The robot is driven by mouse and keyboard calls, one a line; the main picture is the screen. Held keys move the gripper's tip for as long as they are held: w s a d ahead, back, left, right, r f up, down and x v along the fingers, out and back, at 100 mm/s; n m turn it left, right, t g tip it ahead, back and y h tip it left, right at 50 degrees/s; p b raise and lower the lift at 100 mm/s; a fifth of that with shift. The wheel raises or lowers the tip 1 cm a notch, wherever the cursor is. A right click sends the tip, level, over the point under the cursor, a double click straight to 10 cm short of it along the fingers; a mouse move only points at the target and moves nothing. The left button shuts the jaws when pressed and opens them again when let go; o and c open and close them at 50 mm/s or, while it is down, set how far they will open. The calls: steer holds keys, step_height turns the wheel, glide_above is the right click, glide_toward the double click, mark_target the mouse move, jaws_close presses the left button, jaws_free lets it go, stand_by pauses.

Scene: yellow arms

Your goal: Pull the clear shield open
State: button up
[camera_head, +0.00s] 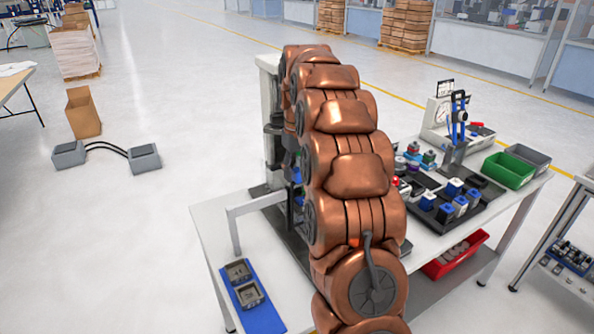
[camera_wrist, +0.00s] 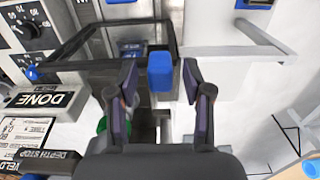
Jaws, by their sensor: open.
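The clear shield (camera_wrist: 134,22) shows in the wrist view as a dark-edged see-through panel on the front of the machine. A blue handle block (camera_wrist: 160,72) is at its lower right edge. My gripper (camera_wrist: 158,66) is open, with one finger on each side of the blue block. A narrow gap seems to show on both sides, so I cannot see contact. In the head view my copper arm hides the gripper, the shield and most of the machine (camera_head: 268,72).
A pale bar (camera_wrist: 225,52) extends beside the shield in the wrist view. In the head view, a blue tray (camera_head: 262,318) lies on the table's left end, and a dark parts rack (camera_head: 437,208) stands right.

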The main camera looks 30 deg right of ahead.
steer(key=shift+f, duration=0.4)
steer(key=shift+c, duration=0.2)
jaws_close()
stand_by(0.4)
